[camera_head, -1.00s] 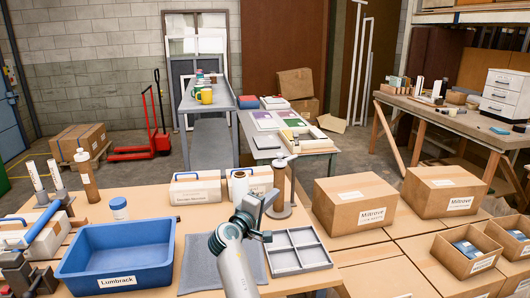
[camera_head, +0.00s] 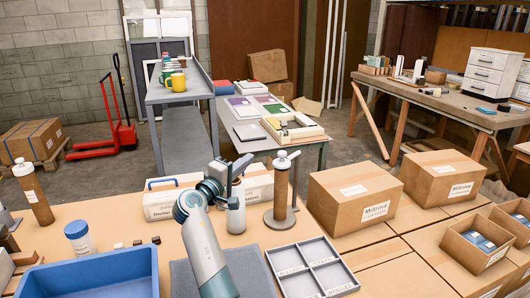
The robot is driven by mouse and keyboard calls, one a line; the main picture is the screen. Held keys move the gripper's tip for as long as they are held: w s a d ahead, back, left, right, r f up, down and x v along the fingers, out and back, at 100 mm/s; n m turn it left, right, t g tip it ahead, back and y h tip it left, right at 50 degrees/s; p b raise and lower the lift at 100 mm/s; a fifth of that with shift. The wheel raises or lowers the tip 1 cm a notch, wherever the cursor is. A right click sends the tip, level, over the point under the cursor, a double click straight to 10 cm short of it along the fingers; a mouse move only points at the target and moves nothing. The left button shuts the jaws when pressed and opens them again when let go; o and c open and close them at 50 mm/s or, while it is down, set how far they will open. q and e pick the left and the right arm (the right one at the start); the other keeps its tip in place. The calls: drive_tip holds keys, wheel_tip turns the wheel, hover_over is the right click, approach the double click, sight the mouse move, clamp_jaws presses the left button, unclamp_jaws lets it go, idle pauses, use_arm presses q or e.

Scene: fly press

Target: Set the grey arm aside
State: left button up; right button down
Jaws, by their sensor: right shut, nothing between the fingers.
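My right gripper (camera_head: 236,168) is shut and empty, in front of the upper part of a pale grey cylinder (camera_head: 237,217) on the workbench. It partly hides that cylinder. Just to its right stands an upright brown post (camera_head: 280,190) on a dark round base, with a light grey lever-like piece (camera_head: 286,160) on top. I cannot tell for sure which piece is the grey arm. My left gripper is out of view.
A grey compartment tray (camera_head: 318,279) lies right of my arm. White cases (camera_head: 160,200) stand behind. Cardboard boxes (camera_head: 357,198) fill the right.

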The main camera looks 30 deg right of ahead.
drive_tip(key=s+r+p+x, duration=0.1)
drive_tip(key=p+x, duration=0.3)
drive_tip(key=x, duration=0.6)
drive_tip(key=s+p, duration=0.1)
drive_tip(key=s+f+p, duration=0.1)
drive_tip(key=s+p, duration=0.1)
drive_tip(key=shift+s+d+f, duration=0.15)
drive_tip(key=shift+s+d, duration=0.05)
drive_tip(key=shift+d, duration=0.15)
idle(0.7)
